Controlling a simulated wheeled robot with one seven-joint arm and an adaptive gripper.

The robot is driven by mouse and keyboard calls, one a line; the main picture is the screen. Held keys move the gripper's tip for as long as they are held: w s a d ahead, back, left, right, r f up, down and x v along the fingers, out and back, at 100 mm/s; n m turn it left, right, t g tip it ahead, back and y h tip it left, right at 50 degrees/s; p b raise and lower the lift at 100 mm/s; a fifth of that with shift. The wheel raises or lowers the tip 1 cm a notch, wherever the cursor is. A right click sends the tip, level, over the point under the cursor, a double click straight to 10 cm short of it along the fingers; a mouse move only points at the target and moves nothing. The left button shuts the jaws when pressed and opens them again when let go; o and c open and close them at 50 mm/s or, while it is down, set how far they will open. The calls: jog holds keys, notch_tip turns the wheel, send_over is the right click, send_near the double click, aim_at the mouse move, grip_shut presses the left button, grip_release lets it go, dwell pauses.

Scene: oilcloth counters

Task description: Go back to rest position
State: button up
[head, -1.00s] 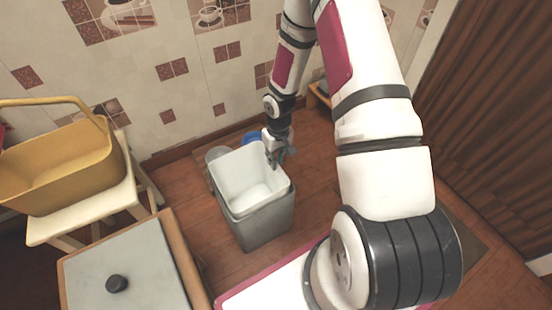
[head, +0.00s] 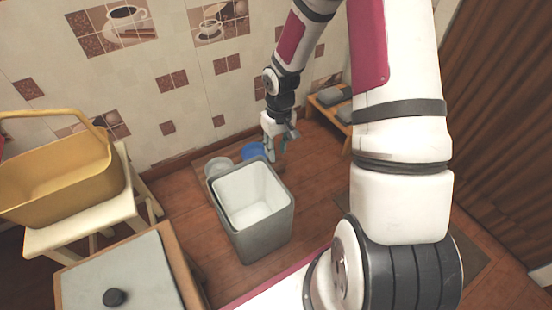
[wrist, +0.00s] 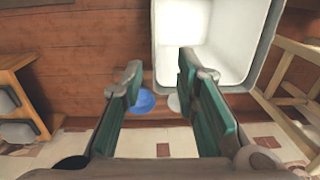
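My gripper (head: 281,145) hangs above the floor just behind the grey bin, near the tiled wall. In the wrist view my gripper (wrist: 158,82) shows two green-padded fingers set well apart with nothing between them, so it is open and empty. My white and magenta arm reaches up and over on the right of the head view.
A grey bin (head: 262,225) with a white, empty-looking inside stands on the wooden floor. Behind it are a blue bowl (head: 253,151) and a pale bowl (head: 217,166). A yellow basket (head: 60,172) sits on a cream stool (head: 95,212). A low wooden rack (head: 327,108) stands by the wall.

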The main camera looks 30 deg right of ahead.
jog(key=s+a+r+h, duration=0.15)
jog(key=s+r, duration=0.35)
jog(key=r, duration=0.6)
jog(key=s+a+r+h, duration=0.15)
jog(key=s+r, duration=0.45)
jog(key=r, duration=0.6)
jog(key=s+a+r+y, duration=0.1)
jog(key=s+a+r, duration=0.2)
jog(key=s, duration=0.4)
jog(key=s+a+r+y, duration=0.1)
jog(key=s+a+r, duration=0.15)
jog(key=s, duration=0.45)
jog(key=s+a+r, duration=0.2)
jog(key=s+r, duration=0.1)
jog(key=s, duration=0.4)
notch_tip(320, 180, up, 36)
jog(key=t+p, duration=0.4)
jog(key=p, duration=3)
jog(key=shift+d+p, duration=0.2)
jog(key=shift+p, duration=0.1)
